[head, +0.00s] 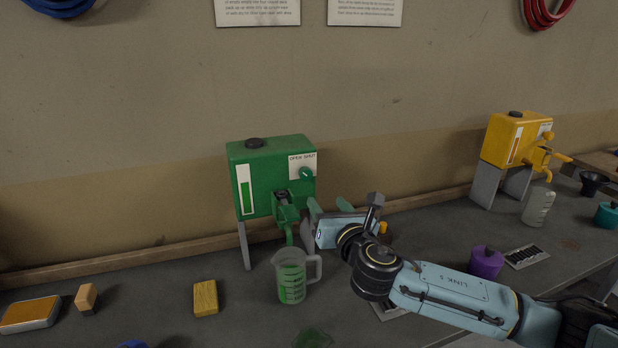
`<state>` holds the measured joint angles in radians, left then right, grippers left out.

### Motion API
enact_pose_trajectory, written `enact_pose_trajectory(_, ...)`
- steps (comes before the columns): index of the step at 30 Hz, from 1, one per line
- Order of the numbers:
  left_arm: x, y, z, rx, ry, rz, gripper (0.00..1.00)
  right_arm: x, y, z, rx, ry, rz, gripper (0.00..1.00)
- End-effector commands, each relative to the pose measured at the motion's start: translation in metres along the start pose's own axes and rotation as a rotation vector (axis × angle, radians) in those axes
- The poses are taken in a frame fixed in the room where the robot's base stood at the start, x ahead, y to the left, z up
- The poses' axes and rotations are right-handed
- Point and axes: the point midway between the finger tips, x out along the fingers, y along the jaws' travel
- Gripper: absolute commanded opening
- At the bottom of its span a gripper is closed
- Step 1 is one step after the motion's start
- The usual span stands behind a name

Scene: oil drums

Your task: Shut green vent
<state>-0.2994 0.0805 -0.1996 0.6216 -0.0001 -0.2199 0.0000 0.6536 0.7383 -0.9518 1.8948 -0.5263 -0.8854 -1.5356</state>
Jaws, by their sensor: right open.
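The green oil drum (255,180) stands on legs against the wall at the back of the bench. A white plate reading "OPEN SHUT" carries a small green vent knob (306,174) on its front right; I cannot tell its exact setting. Below it is a green tap (285,208). A clear measuring jug (291,280) with green liquid stands under the spout. My right gripper (318,214) is open, just right of the tap and below the knob, with no clear contact. My left gripper is not in view.
A yellow drum (507,140) stands at the right with another jug (538,207) near it. A purple container (486,262) is beside my right arm. A yellow sponge (205,297), a wooden block (87,298) and a tin (30,314) lie at the left. A green stain is at front.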

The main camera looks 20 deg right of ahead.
Motion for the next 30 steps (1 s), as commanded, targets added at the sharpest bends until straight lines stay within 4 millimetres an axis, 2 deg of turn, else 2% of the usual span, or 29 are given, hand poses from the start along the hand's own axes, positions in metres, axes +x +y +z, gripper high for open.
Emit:
enact_pose_trajectory(5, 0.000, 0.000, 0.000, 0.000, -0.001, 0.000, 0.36, 0.014, -0.001, 0.004, -0.034, -0.010, 0.004, 0.51)
enact_pose_trajectory(21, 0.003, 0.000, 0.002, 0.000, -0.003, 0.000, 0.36, 0.099, 0.000, 0.004, -0.028, -0.009, 0.003, 0.51)
enact_pose_trajectory(30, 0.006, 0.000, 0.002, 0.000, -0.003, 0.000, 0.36, 0.129, 0.000, 0.004, -0.027, -0.008, 0.002, 0.51)
